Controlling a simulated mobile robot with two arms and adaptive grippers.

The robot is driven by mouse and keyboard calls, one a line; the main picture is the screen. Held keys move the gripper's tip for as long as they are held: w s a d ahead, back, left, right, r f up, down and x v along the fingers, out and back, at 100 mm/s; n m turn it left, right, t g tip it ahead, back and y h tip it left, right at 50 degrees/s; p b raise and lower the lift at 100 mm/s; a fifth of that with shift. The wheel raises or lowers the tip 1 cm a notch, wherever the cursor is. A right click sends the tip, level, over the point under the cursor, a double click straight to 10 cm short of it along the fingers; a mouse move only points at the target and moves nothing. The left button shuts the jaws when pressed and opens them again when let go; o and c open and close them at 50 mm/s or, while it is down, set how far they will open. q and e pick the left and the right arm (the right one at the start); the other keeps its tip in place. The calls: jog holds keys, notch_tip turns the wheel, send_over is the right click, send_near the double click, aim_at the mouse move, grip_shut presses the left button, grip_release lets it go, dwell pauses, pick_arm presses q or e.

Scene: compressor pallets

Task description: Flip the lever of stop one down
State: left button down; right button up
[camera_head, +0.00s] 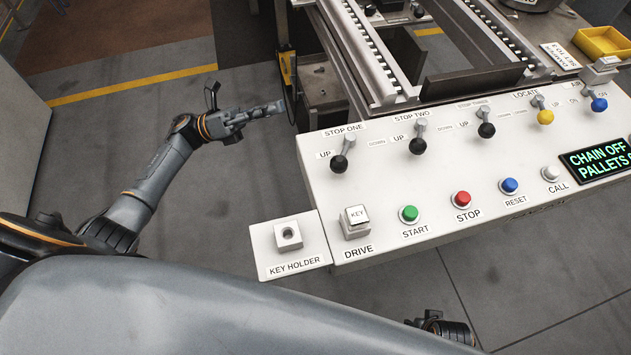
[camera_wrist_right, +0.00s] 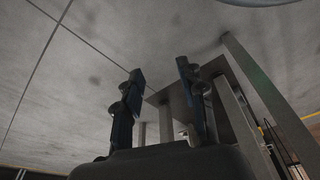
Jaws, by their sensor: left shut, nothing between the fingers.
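The stop one lever (camera_head: 340,162) has a black ball knob on a silver stem, at the left end of the white control panel (camera_head: 400,185) in the head view. Its knob sits toward the near side, beside the UP label; the DOWN label is to its right. My left gripper (camera_head: 278,107) is shut and empty, left of and beyond the panel's left edge, apart from the lever. My right gripper (camera_wrist_right: 160,75) has its two fingers spread with nothing between them in the right wrist view. Only a part of the right arm shows at the bottom of the head view.
The stop two lever (camera_head: 417,146) and more levers stand to the right. Several push buttons, a DRIVE key switch (camera_head: 357,217) and a key holder (camera_head: 288,236) line the near side. A conveyor frame (camera_head: 375,60) rises behind the panel. Floor left of the panel is clear.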

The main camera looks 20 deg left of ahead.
aim_at(316, 163)
pick_arm(q)
jog(key=s+m+g+y+b, duration=0.2)
jog(key=s+m+g+b, duration=0.1)
jog(key=s+m+g, duration=0.4)
jog(key=m+g, duration=0.3)
jog(key=m, duration=0.2)
jog(key=shift+a+r+m, duration=0.2)
jog(key=shift+a+m, duration=0.1)
jog(key=shift+m, duration=0.1)
pick_arm(e)
jog(key=shift+w+r, duration=0.65)
jog(key=shift+w, duration=0.05)
pick_arm(q)
jog(key=shift+s, duration=0.1)
jog(key=p+x, duration=0.3)
jog(key=x, duration=0.9)
jog(key=shift+s+d+r, duration=0.2)
jog(key=shift+d, duration=0.1)
jog(key=shift+s+d+p, duration=0.15)
jog(key=shift+d+p, duration=0.15)
jog(key=shift+d, duration=0.35)
pick_arm(e)
jog(key=s+f, duration=0.5)
jog(key=f, duration=0.6)
jog(key=shift+d, duration=0.25)
